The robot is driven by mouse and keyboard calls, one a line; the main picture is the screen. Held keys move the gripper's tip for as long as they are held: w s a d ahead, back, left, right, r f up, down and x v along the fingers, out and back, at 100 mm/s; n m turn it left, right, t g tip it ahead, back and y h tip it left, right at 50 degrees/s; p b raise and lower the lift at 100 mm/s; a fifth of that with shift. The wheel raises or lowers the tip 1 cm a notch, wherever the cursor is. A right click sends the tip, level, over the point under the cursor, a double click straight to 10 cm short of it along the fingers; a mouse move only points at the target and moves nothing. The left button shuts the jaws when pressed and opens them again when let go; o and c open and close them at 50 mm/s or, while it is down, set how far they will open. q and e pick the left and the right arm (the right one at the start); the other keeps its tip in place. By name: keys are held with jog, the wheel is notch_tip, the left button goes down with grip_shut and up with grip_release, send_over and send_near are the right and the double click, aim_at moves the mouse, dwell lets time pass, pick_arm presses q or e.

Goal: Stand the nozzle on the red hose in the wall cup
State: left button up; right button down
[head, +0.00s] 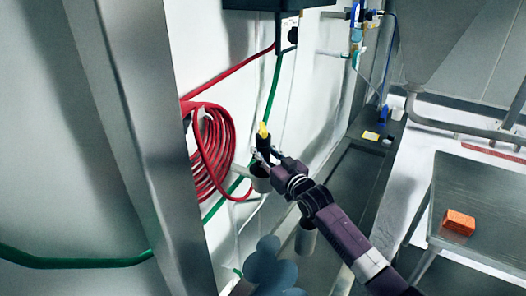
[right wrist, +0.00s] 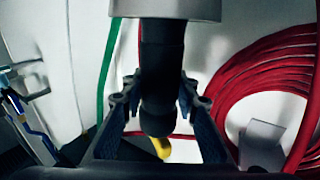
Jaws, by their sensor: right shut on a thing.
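The nozzle is black with a yellow tip (head: 264,131) and stands roughly upright by the wall. The wall cup (head: 261,183) is a small grey cylinder directly below it. My right gripper (head: 266,156) is shut on the nozzle's black body, just above the cup. In the right wrist view the fingers (right wrist: 160,108) lie on both sides of the black nozzle body (right wrist: 162,60). There its far end meets the rim of the grey cup (right wrist: 165,10); how deep it sits is hidden. The red hose (head: 212,150) hangs coiled left of the cup. My left gripper is out of view.
A green hose (head: 273,85) runs down the wall behind the nozzle. A metal post (head: 150,130) stands at the left. A dark box (head: 275,4) is above. A steel table (head: 480,195) with an orange block (head: 458,222) stands at the right.

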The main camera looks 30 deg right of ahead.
jog(key=shift+f, duration=0.1)
jog(key=c, duration=1.4)
grip_release()
jog(key=shift+c, duration=0.2)
jog(key=shift+f, duration=0.2)
jog(key=s, duration=1.2)
jog(key=shift+d+r, duration=0.15)
jog(key=shift+d, duration=0.1)
